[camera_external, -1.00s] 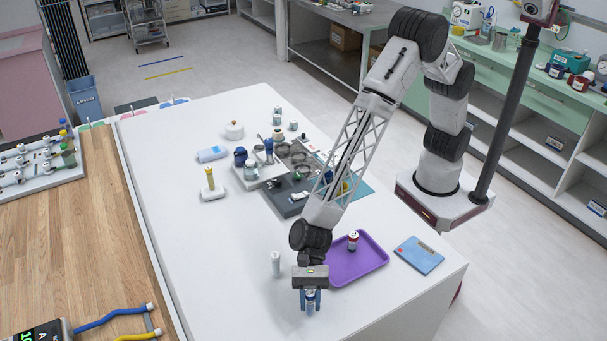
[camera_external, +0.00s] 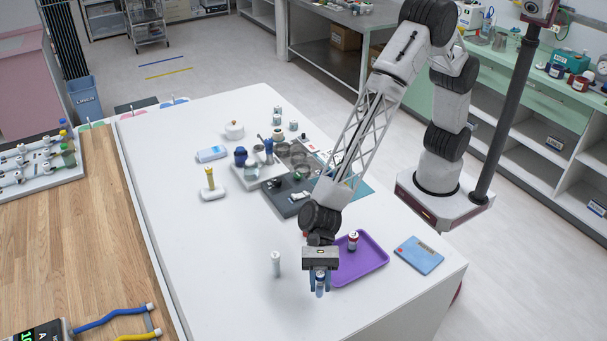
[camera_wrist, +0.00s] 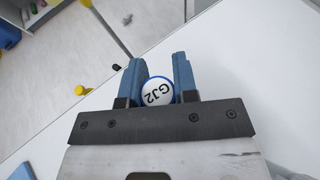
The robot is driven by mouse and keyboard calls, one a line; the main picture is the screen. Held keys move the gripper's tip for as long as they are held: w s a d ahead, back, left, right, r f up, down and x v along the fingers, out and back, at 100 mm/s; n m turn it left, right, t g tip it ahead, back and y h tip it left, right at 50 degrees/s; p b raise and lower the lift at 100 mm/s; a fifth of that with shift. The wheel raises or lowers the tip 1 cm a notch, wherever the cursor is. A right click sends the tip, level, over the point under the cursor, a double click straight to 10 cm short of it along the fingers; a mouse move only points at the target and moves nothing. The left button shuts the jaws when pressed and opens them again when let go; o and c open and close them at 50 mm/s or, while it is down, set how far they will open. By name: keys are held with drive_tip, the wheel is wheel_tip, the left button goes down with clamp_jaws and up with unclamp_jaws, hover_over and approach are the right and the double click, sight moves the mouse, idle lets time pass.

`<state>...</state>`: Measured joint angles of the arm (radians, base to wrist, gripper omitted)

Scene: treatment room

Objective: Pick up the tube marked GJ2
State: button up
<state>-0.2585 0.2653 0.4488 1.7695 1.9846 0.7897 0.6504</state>
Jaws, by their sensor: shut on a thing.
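The tube marked GJ2 (camera_wrist: 157,93) shows in the wrist view as a round white cap with dark letters and a blue rim. It sits between the two blue fingers of my gripper (camera_wrist: 157,85), which are shut on it. In the external view my gripper (camera_external: 320,283) is at the front of the white table, beside the purple tray, pointing down. The tube (camera_external: 320,290) shows between the fingers there, upright. Its lower end seems clear of the table top, but the exact height is hard to tell.
A white tube (camera_external: 276,264) stands upright just left of my gripper. A purple tray (camera_external: 372,265) holds a red-and-white tube (camera_external: 353,241). A blue booklet (camera_external: 419,255) lies to its right. Several items crowd the table farther back. The front left of the white table (camera_external: 220,290) is clear.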

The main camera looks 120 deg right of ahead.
drive_tip(key=s+d+r, duration=0.1)
drive_tip(key=s+d, duration=0.3)
drive_tip(key=s, duration=0.7)
drive_tip(key=shift+d, duration=0.2)
drive_tip(key=shift+s, duration=0.2)
idle(0.3)
